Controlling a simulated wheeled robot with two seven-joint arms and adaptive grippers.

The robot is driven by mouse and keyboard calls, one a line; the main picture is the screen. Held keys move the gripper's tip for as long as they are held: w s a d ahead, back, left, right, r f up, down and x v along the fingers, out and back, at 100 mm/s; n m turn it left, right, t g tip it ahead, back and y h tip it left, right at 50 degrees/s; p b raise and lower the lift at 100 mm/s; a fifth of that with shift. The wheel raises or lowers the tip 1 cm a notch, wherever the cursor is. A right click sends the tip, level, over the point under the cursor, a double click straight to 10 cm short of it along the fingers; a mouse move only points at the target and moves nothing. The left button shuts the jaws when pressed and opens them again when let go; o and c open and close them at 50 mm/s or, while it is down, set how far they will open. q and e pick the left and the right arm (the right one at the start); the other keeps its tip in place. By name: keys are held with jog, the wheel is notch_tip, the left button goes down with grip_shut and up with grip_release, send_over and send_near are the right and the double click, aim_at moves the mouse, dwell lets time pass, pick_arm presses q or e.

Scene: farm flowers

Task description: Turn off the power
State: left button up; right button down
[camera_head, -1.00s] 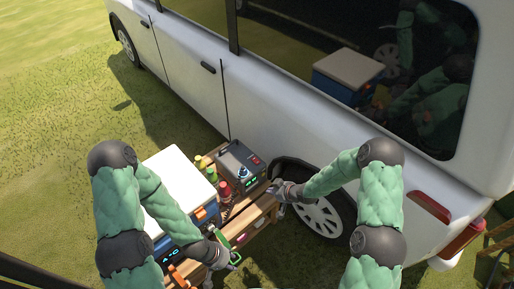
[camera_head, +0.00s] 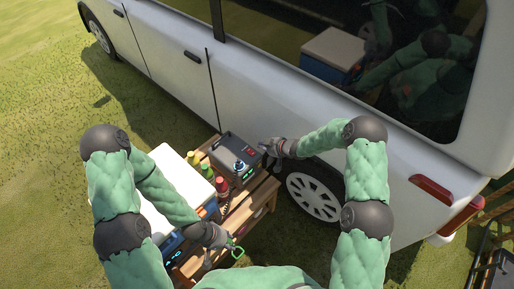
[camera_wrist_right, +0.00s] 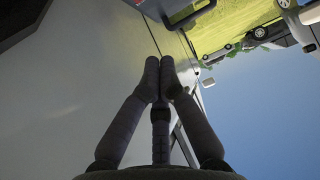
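A grey power box (camera_head: 228,150) with a red switch (camera_head: 249,151), a blue-topped knob and a green-lit display stands at the far end of a wooden table. My right gripper (camera_head: 266,147) is beside the box's right side, close to the red switch; contact cannot be told. In the right wrist view its two fingers (camera_wrist_right: 160,72) are together, with nothing visible between them. My left gripper (camera_head: 228,243) is low over the near part of the table, by a green loop-shaped thing (camera_head: 236,252). Whether it grips this loop is unclear.
A white-lidded blue cooler (camera_head: 172,180) stands left on the wooden table (camera_head: 262,192). Several coloured bottles (camera_head: 207,170) stand between cooler and box. A white van (camera_head: 180,75) is close behind the table, its wheel (camera_head: 313,196) to the right. Grass surrounds them.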

jog(key=b, duration=0.3)
send_over(250, 153)
jog(key=f, duration=0.5)
jog(key=shift+s+d+f, duration=0.25)
jog(key=shift+d+f, duration=0.1)
jog(key=shift+f, duration=0.05)
pick_arm(q)
jog(key=shift+f+b, duration=1.1)
jog(key=shift+f, duration=1.65)
pick_arm(e)
jog(key=shift+w+a+f, duration=0.15)
jog(key=shift+f, duration=0.85)
jog(key=shift+w+a+f, duration=0.1)
jog(key=shift+w+f, duration=0.05)
jog(key=shift+f, duration=0.8)
pick_arm(q)
jog(key=shift+r, duration=0.1)
pick_arm(e)
jog(key=shift+a, duration=0.1)
